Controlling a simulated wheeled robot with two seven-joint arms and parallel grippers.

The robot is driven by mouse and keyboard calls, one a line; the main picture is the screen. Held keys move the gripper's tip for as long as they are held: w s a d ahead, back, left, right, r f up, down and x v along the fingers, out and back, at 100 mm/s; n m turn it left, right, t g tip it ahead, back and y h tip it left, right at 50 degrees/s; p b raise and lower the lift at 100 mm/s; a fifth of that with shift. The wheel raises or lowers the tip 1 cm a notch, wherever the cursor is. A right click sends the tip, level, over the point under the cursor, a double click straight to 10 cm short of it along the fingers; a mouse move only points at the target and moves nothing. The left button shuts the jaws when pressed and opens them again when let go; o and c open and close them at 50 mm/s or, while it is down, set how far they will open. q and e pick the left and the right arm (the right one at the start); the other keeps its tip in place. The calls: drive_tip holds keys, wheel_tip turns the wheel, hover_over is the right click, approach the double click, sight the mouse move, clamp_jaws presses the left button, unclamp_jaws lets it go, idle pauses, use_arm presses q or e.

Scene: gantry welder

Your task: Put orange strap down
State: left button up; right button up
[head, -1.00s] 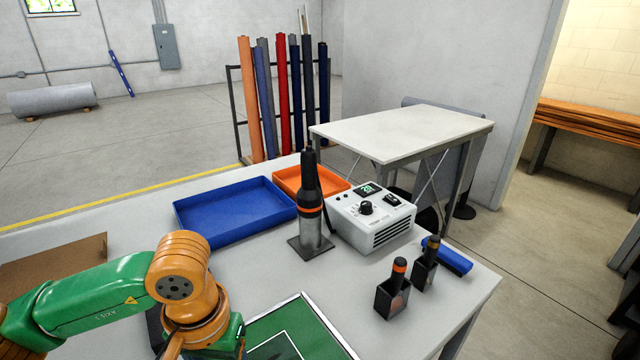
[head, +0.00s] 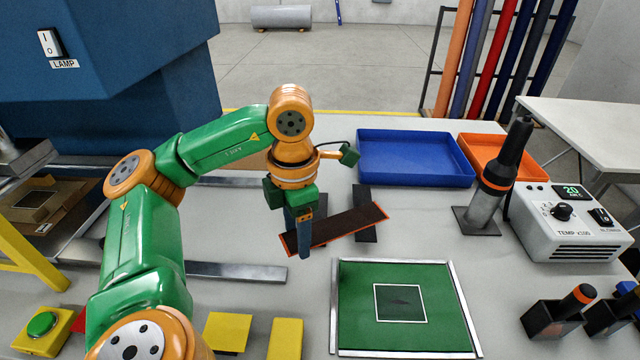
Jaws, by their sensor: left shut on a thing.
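The orange strap (head: 350,225) is a dark flat strip with orange edges, slanting up to the right. My left gripper (head: 304,245) points down near its left end and is shut on it. The gripper covers part of the strap. Whether the strap touches the table (head: 235,325) is hard to tell. A plain dark strip (head: 365,204) lies behind and partly under it. My right gripper is not in view.
A green mat (head: 352,310) with a white square lies in front. A blue tray (head: 412,160) and an orange tray (head: 490,158) stand behind. A hot-air tool (head: 490,200) and white control box (head: 580,225) are at right. Blue machine (head: 110,50) is at left.

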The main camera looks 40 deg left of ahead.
use_arm(q)
drive_tip(key=a+n, duration=0.1)
drive_tip(key=n, duration=0.3)
drive_tip(key=s+a+r+n, duration=0.1)
drive_tip(key=n, duration=0.3)
drive_tip(key=s+a+n, duration=0.1)
drive_tip(key=a+n, duration=0.1)
drive_tip(key=n, duration=0.2)
drive_tip(key=shift+s+r, duration=0.2)
